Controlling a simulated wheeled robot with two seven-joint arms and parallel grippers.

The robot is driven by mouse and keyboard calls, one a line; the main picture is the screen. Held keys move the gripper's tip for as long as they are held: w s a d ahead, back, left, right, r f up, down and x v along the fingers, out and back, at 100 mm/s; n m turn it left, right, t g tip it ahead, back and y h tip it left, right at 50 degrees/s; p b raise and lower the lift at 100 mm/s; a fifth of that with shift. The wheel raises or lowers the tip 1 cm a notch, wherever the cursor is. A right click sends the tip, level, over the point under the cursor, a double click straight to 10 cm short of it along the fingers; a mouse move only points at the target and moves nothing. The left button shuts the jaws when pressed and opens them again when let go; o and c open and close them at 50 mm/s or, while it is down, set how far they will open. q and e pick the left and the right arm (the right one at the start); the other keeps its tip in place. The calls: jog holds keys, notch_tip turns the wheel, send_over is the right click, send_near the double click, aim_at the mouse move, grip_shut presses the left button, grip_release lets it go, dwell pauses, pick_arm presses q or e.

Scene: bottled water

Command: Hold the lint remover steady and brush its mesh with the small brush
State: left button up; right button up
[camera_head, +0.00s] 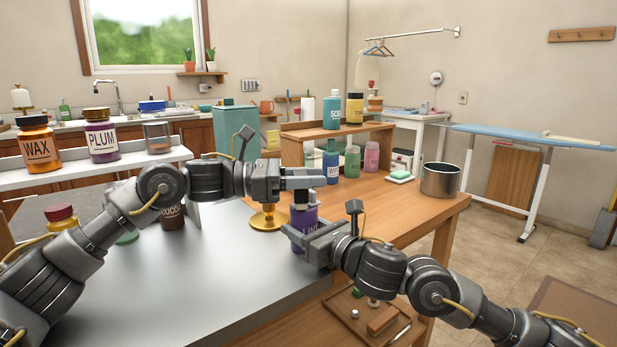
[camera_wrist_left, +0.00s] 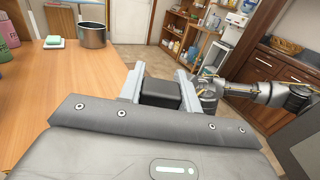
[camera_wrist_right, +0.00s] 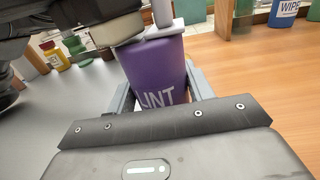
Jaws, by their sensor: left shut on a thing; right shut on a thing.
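The purple lint remover (camera_wrist_right: 158,68), marked LINT, stands between the fingers of my right gripper (camera_wrist_right: 165,95), which is shut on it. In the head view the lint remover (camera_head: 304,216) is upright at the table edge, with my right gripper (camera_head: 307,243) low on it. My left gripper (camera_wrist_left: 160,95) is shut on a dark block, the small brush (camera_wrist_left: 160,92). In the head view my left gripper (camera_head: 305,178) is just above the lint remover. The right wrist view shows a pale bristle block (camera_wrist_right: 118,36) beside the lint remover's light top. Whether they touch I cannot tell.
A gold round stand (camera_head: 268,219) is close behind my grippers. A brown jar (camera_head: 173,217) and a red-capped jar (camera_head: 61,216) stand left. Several bottles, a soap dish (camera_head: 399,178) and a metal pot (camera_head: 440,181) are on the wooden table. The front grey tabletop is clear.

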pick_arm(q)
jog(key=shift+w+f, duration=0.1)
pick_arm(e)
jog(key=shift+s+a, duration=0.1)
pick_arm(q)
jog(key=shift+w+a, duration=0.9)
jog(key=shift+w, duration=0.25)
pick_arm(e)
jog(key=shift+f, duration=0.1)
pick_arm(q)
jog(key=shift+s+d+f, duration=0.1)
jog(key=shift+s+d, duration=0.35)
jog(key=shift+s, duration=0.2)
jog(key=shift+s+d, duration=0.45)
jog(key=shift+s, duration=0.2)
jog(key=shift+w+a+f, duration=0.1)
jog(key=shift+w+a, duration=0.3)
jog(key=shift+w, duration=0.25)
jog(key=shift+w+a+f, duration=0.1)
jog(key=shift+w+a, duration=0.3)
jog(key=shift+w, duration=0.25)
jog(key=shift+s, duration=0.1)
jog(key=shift+s+d+r, duration=0.1)
jog(key=shift+s+d, duration=0.3)
jog(key=shift+s, duration=0.2)
jog(key=shift+s+d+r, duration=0.1)
jog(key=shift+s+d, duration=0.3)
jog(key=shift+s, duration=0.15)
